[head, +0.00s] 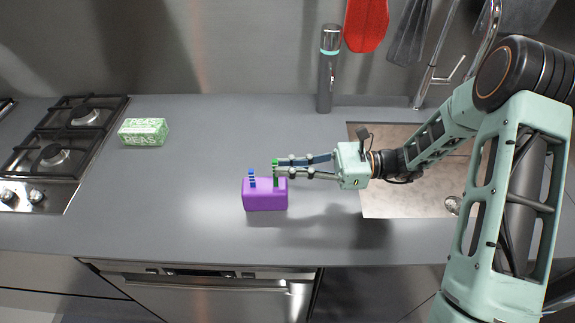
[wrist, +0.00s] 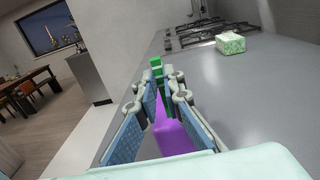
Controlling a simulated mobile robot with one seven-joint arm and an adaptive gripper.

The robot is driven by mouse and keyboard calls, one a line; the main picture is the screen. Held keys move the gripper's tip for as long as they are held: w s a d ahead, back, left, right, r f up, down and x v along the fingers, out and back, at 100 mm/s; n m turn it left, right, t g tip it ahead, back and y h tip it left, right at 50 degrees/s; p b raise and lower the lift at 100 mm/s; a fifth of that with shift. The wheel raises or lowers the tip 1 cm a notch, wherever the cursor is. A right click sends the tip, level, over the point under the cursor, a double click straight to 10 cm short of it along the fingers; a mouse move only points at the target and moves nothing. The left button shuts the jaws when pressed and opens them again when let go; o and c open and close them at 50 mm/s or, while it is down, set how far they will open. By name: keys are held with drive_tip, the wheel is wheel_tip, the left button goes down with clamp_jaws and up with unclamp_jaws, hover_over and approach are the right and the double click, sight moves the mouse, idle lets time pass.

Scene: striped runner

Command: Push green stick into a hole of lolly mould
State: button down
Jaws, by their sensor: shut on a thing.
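The purple lolly mould (head: 265,196) stands on the grey counter in the head view; part of it also shows below my fingers in the wrist view (wrist: 172,136). The green stick (head: 275,166) is upright over the right part of the mould. My gripper (head: 278,169) reaches in from the right and is shut on the green stick, which also shows between the fingertips in the wrist view (wrist: 157,73). I cannot tell how deep the green stick's lower end sits.
A green box of peas (head: 143,132) lies at the back left beside the gas hob (head: 60,155). A dark bottle (head: 327,70) stands at the back wall. A sink (head: 400,195) is on the right. The counter left of the mould is clear.

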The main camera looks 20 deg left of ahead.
drive_tip(key=shift+f+b, duration=1)
drive_tip(key=shift+f, duration=0.55)
idle(0.4)
drive_tip(key=c, duration=2)
unclamp_jaws()
drive_tip(key=shift+w+d, duration=0.1)
drive_tip(key=v, duration=1.1)
drive_tip(key=shift+w+d, duration=0.1)
drive_tip(key=shift+d, duration=0.3)
